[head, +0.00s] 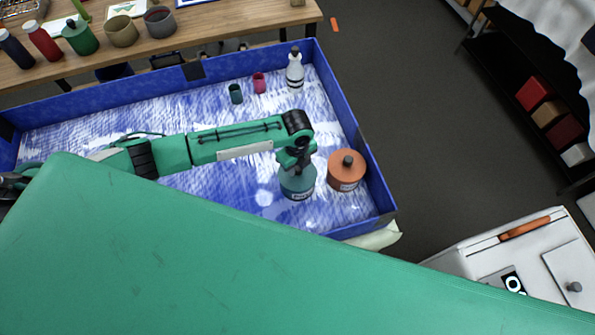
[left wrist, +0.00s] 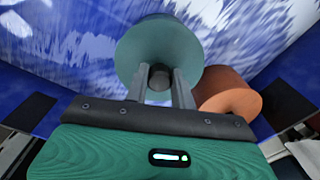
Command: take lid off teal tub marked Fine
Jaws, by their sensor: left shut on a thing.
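The teal tub (head: 297,184) stands in the blue-walled tray, near its right end. A pale label with dark writing shows on its front, too small to read for sure. My left gripper (head: 298,167) reaches down over it from above. In the left wrist view the round teal lid (left wrist: 150,42) lies under my left gripper (left wrist: 160,86), whose fingers are shut on the dark lid knob (left wrist: 159,78). The lid appears to sit on the tub; I see no clear gap. My right gripper does not show.
An orange tub (head: 346,172) with a dark knob stands close to the right of the teal tub. The tray's blue wall (head: 350,120) rises beyond it. A white bottle (head: 295,72), a pink cup (head: 259,82) and a dark green cup (head: 236,94) stand at the back.

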